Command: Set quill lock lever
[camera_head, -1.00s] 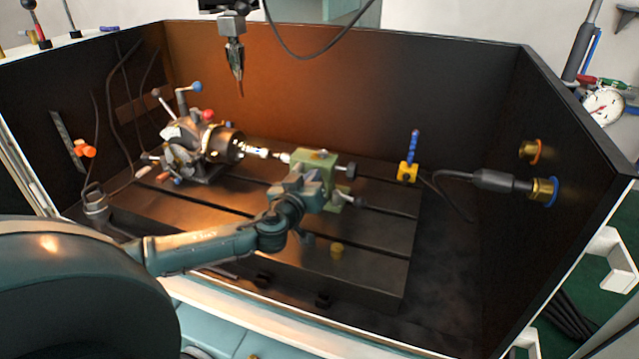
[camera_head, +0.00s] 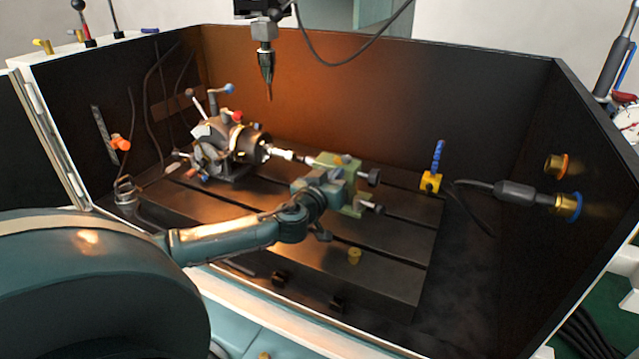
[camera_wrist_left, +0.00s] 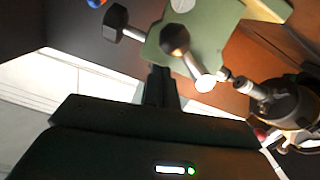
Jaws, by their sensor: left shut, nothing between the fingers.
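The green tailstock (camera_head: 352,172) stands on the slotted table, its quill pointing left toward the chuck (camera_head: 250,146). In the left wrist view, the green body (camera_wrist_left: 205,30) fills the top. A short lever with a dark ball knob (camera_wrist_left: 174,40) and a bright metal end crosses its face; it looks like the quill lock lever. My left gripper (camera_head: 328,184) is at the tailstock's near left side and hides part of it. Its shut fingers (camera_wrist_left: 160,84) are just below the ball knob, apart from it in the picture, with nothing between them. My right gripper is not in view.
A bright workpiece (camera_head: 287,155) spans chuck and tailstock. A pointed tool (camera_head: 267,75) hangs above. Dark walls enclose the table.

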